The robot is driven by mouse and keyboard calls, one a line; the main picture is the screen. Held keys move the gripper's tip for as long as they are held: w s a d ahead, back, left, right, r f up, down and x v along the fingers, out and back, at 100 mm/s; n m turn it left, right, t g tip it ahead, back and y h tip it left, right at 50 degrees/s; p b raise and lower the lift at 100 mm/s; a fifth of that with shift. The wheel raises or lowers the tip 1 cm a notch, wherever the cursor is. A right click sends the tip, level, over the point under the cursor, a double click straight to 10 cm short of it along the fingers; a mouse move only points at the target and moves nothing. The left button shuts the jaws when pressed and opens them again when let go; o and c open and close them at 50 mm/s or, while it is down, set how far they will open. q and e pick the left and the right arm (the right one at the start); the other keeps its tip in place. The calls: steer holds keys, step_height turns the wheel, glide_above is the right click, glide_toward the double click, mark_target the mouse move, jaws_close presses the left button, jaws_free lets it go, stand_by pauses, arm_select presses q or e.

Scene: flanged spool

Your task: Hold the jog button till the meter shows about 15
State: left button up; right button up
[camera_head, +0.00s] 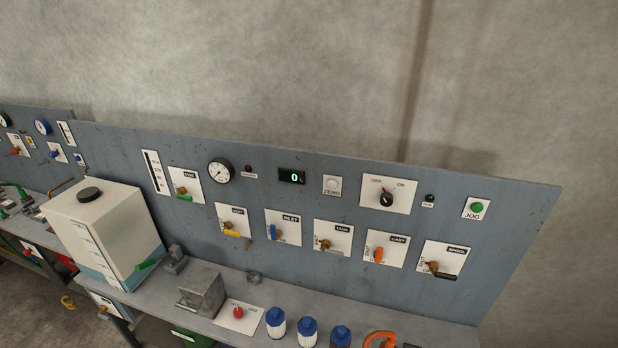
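The jog button (477,208) is a round green button on a white plate labelled JOG, at the upper right of the grey panel. The digital meter (291,177) is a small black display with green digits and reads 0. It sits at the upper middle of the panel, left of the ZERO button (332,185). Neither of my grippers shows in the head view, and nothing touches the jog button.
The grey panel (330,270) also carries an OFF/ON rotary switch (387,197), a round gauge (220,171) and several labelled valve handles. On the bench below stand a white tank (100,225), a grey metal block (201,291), a red button (238,312) and blue-capped bottles (307,331).

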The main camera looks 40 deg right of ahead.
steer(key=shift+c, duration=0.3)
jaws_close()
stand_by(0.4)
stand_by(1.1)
